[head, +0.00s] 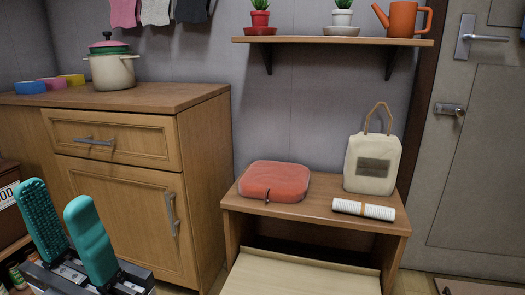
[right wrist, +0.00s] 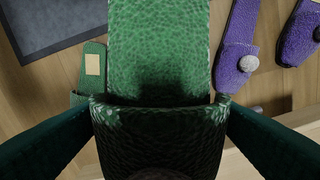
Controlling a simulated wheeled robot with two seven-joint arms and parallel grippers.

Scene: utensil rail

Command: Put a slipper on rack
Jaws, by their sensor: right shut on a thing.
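A green textured slipper (right wrist: 160,50) fills the middle of the right wrist view. My right gripper (right wrist: 160,108) is shut on it, with one dark teal finger pressed to each side of its upper. A second green slipper (right wrist: 91,75) lies on the floor to the left, partly hidden by the held one. In the head view, a wooden bench-like rack (head: 318,217) stands by the wall, with a pale lower shelf (head: 300,280) under its top. My left gripper (head: 58,202) is at the lower left, its teal fingers apart with nothing between them. My right gripper is outside the head view.
The rack's top holds a red cushion-like case (head: 274,181), a cream bag (head: 372,163) and a white roll (head: 363,209). A wooden cabinet (head: 205,180) stands left of it.

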